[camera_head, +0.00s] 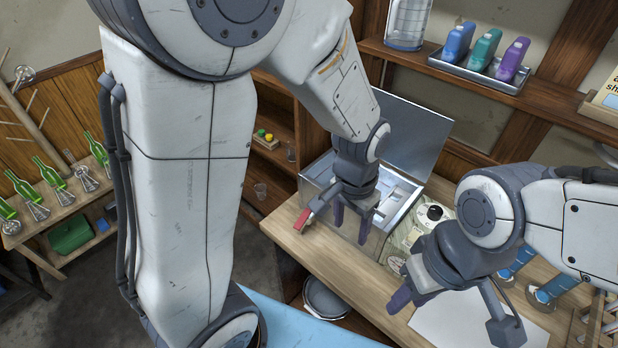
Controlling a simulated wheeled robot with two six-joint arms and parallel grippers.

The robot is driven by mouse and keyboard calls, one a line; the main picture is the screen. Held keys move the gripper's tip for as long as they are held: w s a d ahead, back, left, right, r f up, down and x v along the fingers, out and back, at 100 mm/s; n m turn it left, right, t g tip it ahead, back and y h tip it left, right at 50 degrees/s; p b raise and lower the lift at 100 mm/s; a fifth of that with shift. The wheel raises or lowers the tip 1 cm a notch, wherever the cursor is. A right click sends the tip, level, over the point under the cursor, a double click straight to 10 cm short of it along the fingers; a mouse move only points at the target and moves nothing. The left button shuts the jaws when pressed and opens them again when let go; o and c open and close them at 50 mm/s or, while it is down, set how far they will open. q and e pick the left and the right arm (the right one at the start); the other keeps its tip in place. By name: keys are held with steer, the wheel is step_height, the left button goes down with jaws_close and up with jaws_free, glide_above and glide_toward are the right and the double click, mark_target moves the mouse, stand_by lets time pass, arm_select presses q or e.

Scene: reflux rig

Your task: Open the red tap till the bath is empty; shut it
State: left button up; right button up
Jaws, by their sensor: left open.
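The bath (374,244) is a metal box on the wooden bench, with its grey lid (410,135) standing open behind it. Its inside is pale and partly hidden by my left arm, so I cannot tell the liquid level. The red tap (302,219) sticks out at the bath's left front. My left gripper (352,222) is open, pointing down in front of the bath, just right of the tap. Whether it touches the tap is unclear. My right gripper (402,296) is over the bench's front right, and its jaw opening does not show clearly.
A white device with a black knob (433,212) stands right of the bath. A white sheet (455,325) lies on the bench. A round metal pan (326,299) is below the bench's front edge. Colored bottles (485,50) stand on a shelf tray. Green bottles (50,172) are far left.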

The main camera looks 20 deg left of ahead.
arm_select(q)
steer(key=w+a+f+n+p, duration=0.2)
steer(key=w+a+f+p, duration=0.15)
steer(key=w+a, duration=0.3)
steer(key=n+p, duration=0.1)
steer(key=p, duration=0.1)
glide_above(299, 223)
steer(key=shift+y, duration=0.3)
steer(key=f, duration=0.6)
steer(key=shift+w+d+f, duration=0.1)
steer(key=shift+d+f, duration=0.1)
steer(key=shift+f, duration=0.2)
arm_select(e)
step_height(299, 223, up, 7)
arm_select(q)
steer(key=shift+a+f, duration=0.2)
steer(key=shift+f, duration=0.1)
step_height(299, 223, down, 8)
steer(key=b, duration=0.6)
steer(key=shift+f+b, duration=0.1)
steer(key=shift+b, duration=0.2)
steer(key=shift+f, duration=0.15)
steer(key=shift+c, duration=0.6)
jaws_close()
arm_select(e)
step_height(299, 223, down, 7)
steer(key=shift+a+r, duration=0.15)
steer(key=shift+r, duration=0.05)
